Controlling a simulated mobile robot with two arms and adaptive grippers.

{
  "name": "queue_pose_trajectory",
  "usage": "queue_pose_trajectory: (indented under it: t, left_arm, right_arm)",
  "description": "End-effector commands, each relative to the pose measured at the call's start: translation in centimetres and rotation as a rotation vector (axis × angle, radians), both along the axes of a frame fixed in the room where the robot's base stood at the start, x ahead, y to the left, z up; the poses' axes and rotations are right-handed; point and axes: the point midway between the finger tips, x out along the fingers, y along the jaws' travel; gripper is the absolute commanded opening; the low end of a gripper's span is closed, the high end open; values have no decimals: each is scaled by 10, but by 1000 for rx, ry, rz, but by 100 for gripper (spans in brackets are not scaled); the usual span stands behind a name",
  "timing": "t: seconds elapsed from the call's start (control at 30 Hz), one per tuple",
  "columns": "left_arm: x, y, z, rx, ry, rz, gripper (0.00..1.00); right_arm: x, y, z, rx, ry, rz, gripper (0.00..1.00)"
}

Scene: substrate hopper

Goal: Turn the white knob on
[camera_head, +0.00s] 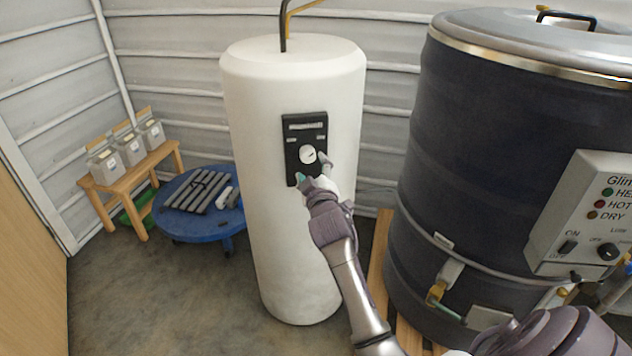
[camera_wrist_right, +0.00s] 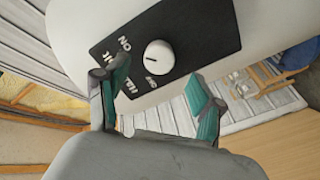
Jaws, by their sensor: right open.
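The white knob (camera_head: 308,154) is a round dial with a dark pointer line, on a black panel (camera_head: 291,160) on the front of a white cylindrical tank (camera_head: 257,200). My right gripper (camera_head: 313,170) is just below the knob in the head view, with its fingers apart. In the right wrist view the knob (camera_wrist_right: 158,57) stands beyond and between the open fingertips of my right gripper (camera_wrist_right: 157,88). The fingers look apart from it. "ON" and other lettering show on the panel (camera_wrist_right: 205,30). My left gripper is not in view.
A large dark drum (camera_head: 440,150) with a control box (camera_head: 570,235) and valve stands close on the right. A blue round table (camera_head: 190,222) and a wooden bench (camera_head: 150,165) with several containers stand at left. Floor (camera_head: 170,290) in front of the tank is clear.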

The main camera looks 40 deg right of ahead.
Motion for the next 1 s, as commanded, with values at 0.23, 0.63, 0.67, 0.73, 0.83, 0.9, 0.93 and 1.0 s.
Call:
queue_pose_trajectory:
  t: [0.23, 0.63, 0.67, 0.73, 0.83, 0.9, 0.93, 1.0]
  left_arm:
    - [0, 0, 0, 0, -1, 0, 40]
    - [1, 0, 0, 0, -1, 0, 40]
    - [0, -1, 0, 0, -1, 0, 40]
    - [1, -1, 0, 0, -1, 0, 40]
    - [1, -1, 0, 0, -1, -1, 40]
    - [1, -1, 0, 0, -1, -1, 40]
    - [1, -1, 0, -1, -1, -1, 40]
    - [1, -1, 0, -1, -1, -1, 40]
  right_arm:
    - [-42, 20, -2, 2, 3, 1, 68]
    - [-55, 25, 0, 1, 1, 0, 68]
    - [-55, 25, 0, 1, 1, 0, 68]
    - [-55, 25, 0, 1, 1, 0, 68]
    - [-55, 25, 0, 1, 1, 0, 68]
    - [-55, 25, 0, 1, 1, 0, 68]
    - [-55, 25, 0, 1, 1, 0, 68]
    - [-54, 26, -3, 4, 5, 2, 68]
